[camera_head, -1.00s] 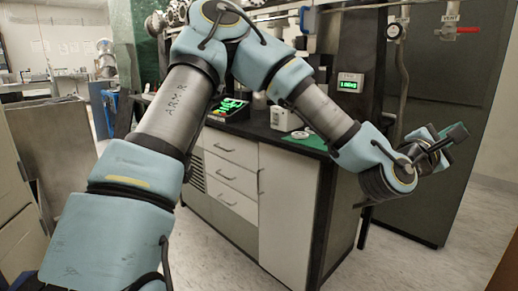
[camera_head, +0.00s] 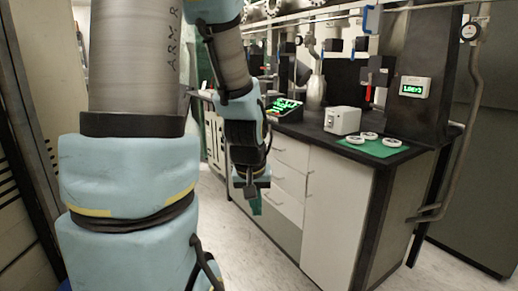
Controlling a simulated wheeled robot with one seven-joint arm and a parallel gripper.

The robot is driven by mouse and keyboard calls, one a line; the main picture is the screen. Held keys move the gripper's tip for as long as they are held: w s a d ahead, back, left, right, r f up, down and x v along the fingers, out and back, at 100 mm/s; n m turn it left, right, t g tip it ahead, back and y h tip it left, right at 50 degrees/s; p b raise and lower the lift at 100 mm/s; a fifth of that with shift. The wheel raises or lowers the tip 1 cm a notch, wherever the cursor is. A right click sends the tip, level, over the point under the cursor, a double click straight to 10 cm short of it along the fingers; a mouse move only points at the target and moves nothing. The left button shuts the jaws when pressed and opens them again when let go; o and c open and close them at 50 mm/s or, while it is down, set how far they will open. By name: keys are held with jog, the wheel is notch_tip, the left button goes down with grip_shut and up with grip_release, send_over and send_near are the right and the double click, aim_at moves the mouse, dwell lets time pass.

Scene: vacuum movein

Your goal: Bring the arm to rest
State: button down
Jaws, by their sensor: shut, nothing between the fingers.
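My arm (camera_head: 135,60) fills the left of the head view, with blue-green joint covers and grey metal links. Its upper part rises out of the top of the picture, and the forearm (camera_head: 228,55) hangs back down near the middle. My gripper (camera_head: 252,190) hangs at the lower end, pointing down in front of the bench drawers. It is dark and small in the view, and it is shut. A dark green piece shows just below it; I cannot tell what it is. No contact with the bench is visible.
A bench with white drawers and doors (camera_head: 333,205) stands at centre right. On its dark top are a small white box (camera_head: 342,120), a green mat (camera_head: 373,147) with white round pieces, and a lit display (camera_head: 285,107). A dark cabinet (camera_head: 485,170) stands at right. Floor (camera_head: 225,240) shows between arm and bench.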

jog(key=s+a+r+g, duration=0.1)
jog(key=s+a, duration=0.3)
jog(key=a, duration=0.2)
notch_tip(320, 180, up, 12)
jog(key=p, duration=1.2)
jog(key=shift+r+y, duration=0.25)
jog(key=shift+y, duration=0.15)
